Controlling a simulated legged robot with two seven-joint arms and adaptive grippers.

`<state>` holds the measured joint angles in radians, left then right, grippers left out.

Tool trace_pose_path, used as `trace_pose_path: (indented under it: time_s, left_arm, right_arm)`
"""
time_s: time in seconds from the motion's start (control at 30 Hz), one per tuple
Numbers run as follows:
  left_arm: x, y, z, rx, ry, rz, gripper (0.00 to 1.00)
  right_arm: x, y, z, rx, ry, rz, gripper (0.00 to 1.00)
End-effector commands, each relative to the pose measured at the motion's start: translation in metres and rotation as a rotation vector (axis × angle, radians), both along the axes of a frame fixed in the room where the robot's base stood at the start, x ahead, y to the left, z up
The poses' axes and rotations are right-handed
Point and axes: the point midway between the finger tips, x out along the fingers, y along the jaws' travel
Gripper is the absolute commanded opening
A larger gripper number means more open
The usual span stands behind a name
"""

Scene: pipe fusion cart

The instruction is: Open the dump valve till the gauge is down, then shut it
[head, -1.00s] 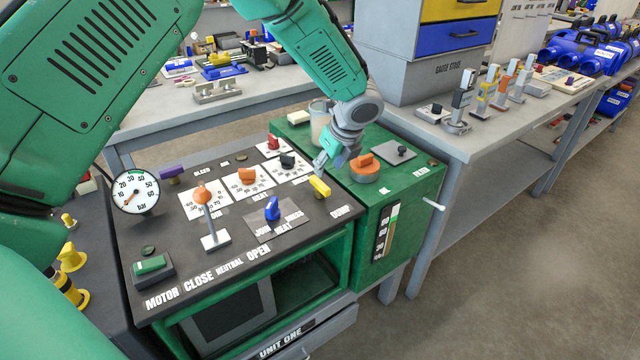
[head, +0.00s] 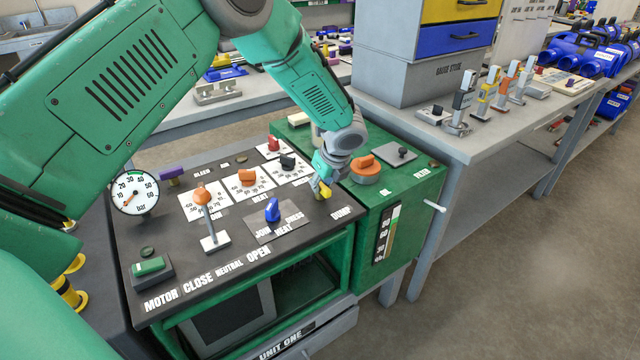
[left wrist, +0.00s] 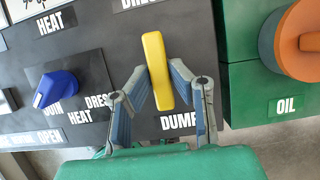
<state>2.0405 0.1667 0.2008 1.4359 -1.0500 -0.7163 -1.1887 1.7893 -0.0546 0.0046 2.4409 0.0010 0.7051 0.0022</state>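The yellow dump valve handle (head: 325,191) sits at the right front of the dark panel, by the word DUMP. In the left wrist view the handle (left wrist: 157,70) stands nearly upright in the picture, leaning slightly left at its top. My left gripper (head: 322,183) is down at the handle. Its fingertips (left wrist: 160,78) lie on either side of the handle and close to it; whether both touch it I cannot tell. The round white gauge (head: 134,193) stands at the panel's left edge, its needle pointing to the lower left, at the low end. My right gripper is out of view.
A blue knob (head: 272,210) is left of the handle, and a lever with an orange knob (head: 203,197) is further left. An orange knob (head: 365,165) sits on the green oil tank to the right. My left arm passes over the panel's back.

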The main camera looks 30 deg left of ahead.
Motion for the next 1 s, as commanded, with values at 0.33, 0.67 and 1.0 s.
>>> trace_pose_path:
  time_s: [0.33,0.67,1.0]
  left_arm:
    - [0.0,0.003,0.0,0.003,0.002,0.046,0.0]
    - [0.001,0.005,0.0,0.006,0.003,0.265,0.0]
    - [0.002,0.007,-0.002,0.006,0.001,0.588,0.0]
  right_arm:
    - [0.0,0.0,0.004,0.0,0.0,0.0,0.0]
    - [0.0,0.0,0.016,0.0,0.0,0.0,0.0]
    - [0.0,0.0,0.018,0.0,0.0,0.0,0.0]
